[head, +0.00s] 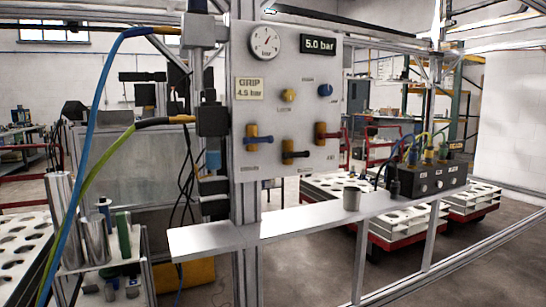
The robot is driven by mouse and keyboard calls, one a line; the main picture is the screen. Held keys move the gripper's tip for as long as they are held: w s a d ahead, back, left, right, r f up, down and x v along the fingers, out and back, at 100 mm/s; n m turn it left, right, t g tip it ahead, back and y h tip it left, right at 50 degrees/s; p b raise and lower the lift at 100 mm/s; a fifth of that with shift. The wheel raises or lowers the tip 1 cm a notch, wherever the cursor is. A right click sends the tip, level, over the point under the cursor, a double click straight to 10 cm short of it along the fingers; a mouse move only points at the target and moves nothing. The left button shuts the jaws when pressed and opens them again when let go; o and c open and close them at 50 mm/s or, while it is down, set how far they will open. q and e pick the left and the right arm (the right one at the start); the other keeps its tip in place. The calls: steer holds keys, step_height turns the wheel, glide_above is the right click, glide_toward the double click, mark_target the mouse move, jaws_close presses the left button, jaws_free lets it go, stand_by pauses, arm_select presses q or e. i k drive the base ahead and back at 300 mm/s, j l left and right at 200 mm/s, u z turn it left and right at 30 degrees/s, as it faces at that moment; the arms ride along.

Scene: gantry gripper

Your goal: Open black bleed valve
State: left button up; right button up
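A light grey panel (300,100) is mounted on an upright metal post. The black-handled valve (295,155) is at the lower middle of the panel, with its dark lever lying roughly level across a brass-yellow body. A blue-handled valve (258,141) is to its left, its lever also roughly level. A red-handled valve (328,135) is to its right and a little higher. A round pressure gauge (265,42) and a black display reading 5.0 bar (318,44) are at the top of the panel. Neither of my grippers shows in the head view.
A metal shelf (200,242) runs below the panel, carrying a small metal cup (352,198) and a black control box (433,180). Blue (90,120) and green hoses hang at left, near metal cylinders (95,240). The space just before the panel looks clear.

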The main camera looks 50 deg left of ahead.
mark_target(306, 154)
steer(key=u, duration=1.5)
